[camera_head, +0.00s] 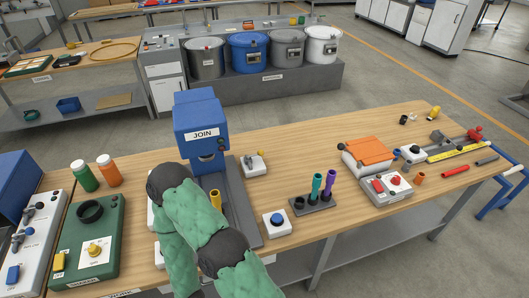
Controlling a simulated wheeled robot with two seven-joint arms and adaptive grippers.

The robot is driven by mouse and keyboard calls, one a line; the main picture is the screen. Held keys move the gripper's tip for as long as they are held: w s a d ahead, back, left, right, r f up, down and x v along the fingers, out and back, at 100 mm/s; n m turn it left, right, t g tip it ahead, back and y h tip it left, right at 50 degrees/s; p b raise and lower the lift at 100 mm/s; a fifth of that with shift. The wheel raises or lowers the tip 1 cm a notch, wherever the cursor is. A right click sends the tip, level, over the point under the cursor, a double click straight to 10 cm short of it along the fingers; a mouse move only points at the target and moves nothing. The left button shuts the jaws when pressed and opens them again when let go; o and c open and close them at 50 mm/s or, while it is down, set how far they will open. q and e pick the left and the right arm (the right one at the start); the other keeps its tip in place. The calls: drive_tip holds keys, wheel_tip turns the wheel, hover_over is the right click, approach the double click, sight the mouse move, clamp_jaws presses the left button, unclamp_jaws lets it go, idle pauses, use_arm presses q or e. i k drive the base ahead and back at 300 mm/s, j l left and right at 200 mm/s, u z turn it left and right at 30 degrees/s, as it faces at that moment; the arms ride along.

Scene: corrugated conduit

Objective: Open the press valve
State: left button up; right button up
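The blue press (202,125) marked JOIN stands at the middle of the bench. Right of it is a small white box (254,168) with a valve-like fitting on top; its handle is too small to read as open or shut. A white box with a blue button (277,220) sits in front of the press on the right. A yellow part (216,200) stands upright on the press's grey base (245,222). One of my green arms crosses in front of the press and hides part of its base. Neither gripper shows.
A dark rack (314,205) holds coloured tubes. A green panel (92,240) with a black ring and yellow knob, plus green and orange bottles (108,170), are left. A red-button box (387,187) and orange-topped box (365,152) are right. Bench behind the rack is clear.

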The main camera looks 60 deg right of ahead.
sight(260, 152)
drive_tip(key=z, duration=2)
